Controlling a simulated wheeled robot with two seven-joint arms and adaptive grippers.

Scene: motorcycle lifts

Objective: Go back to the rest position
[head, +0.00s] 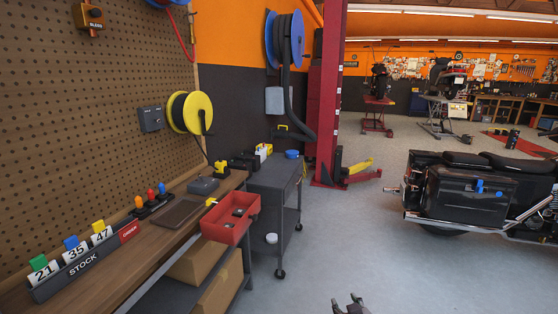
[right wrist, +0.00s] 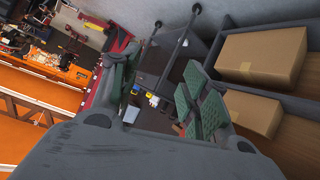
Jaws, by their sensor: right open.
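My right gripper (head: 349,304) shows at the bottom edge of the head view, with only its fingertips in frame. It is over the bare grey floor and touches nothing there. In the right wrist view my right gripper (right wrist: 160,90) has its fingers spread wide apart, with green ridged pads and nothing between them. My left gripper is not in the head view.
A wooden workbench (head: 105,268) with a stock rack (head: 85,262) and red bin (head: 230,219) runs along the left. A grey cart (head: 274,180) stands beyond it. A black motorcycle (head: 470,190) stands at the right. Floor between is clear.

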